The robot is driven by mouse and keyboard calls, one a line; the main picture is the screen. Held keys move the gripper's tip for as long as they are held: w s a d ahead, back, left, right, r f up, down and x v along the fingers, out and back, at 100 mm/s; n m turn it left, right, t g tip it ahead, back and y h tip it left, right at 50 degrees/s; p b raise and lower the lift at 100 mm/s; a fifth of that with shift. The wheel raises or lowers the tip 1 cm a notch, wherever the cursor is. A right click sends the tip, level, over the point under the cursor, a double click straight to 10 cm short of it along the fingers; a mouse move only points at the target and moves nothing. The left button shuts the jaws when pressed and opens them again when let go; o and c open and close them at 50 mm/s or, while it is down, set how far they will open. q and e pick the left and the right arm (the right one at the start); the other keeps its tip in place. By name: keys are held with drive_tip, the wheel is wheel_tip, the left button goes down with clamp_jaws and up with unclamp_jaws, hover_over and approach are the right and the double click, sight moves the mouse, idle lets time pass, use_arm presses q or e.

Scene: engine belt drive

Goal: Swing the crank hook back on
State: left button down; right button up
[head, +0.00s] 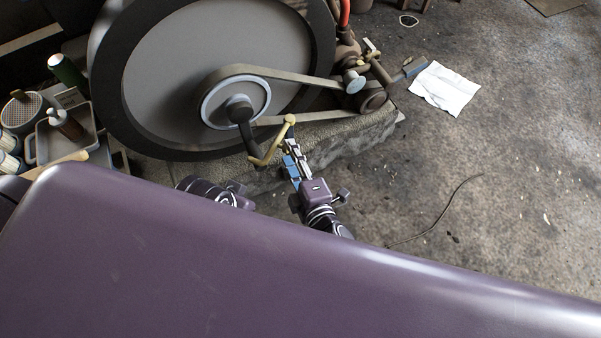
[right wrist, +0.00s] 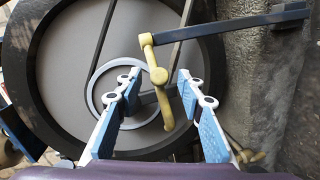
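The crank hook (head: 270,152) is a bent brass-coloured piece with a rounded knob, at the outer end of the dark crank arm (head: 243,135) in front of the large wheel. My right gripper (head: 291,155) is just below and right of the hook in the head view. In the right wrist view the right gripper (right wrist: 158,88) is open, its blue-padded fingers apart on either side of the hook (right wrist: 159,76), with gaps visible. Whether they are level with it in depth, I cannot tell. A dark purple part of mine stands left of the right gripper; left fingertips are not clearly shown.
The large grey wheel (head: 160,70) with a dark rim fills the upper left; a belt (head: 295,77) runs from its hub to a small pulley (head: 372,99). A stone block (head: 350,140) is beneath. Bottles and a tray are at left. The floor at right is mostly free, with white paper (head: 443,89).

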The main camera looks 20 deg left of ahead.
drive_tip(key=v, duration=0.9)
drive_tip(key=shift+s+d, duration=0.2)
drive_tip(key=shift+s, duration=0.05)
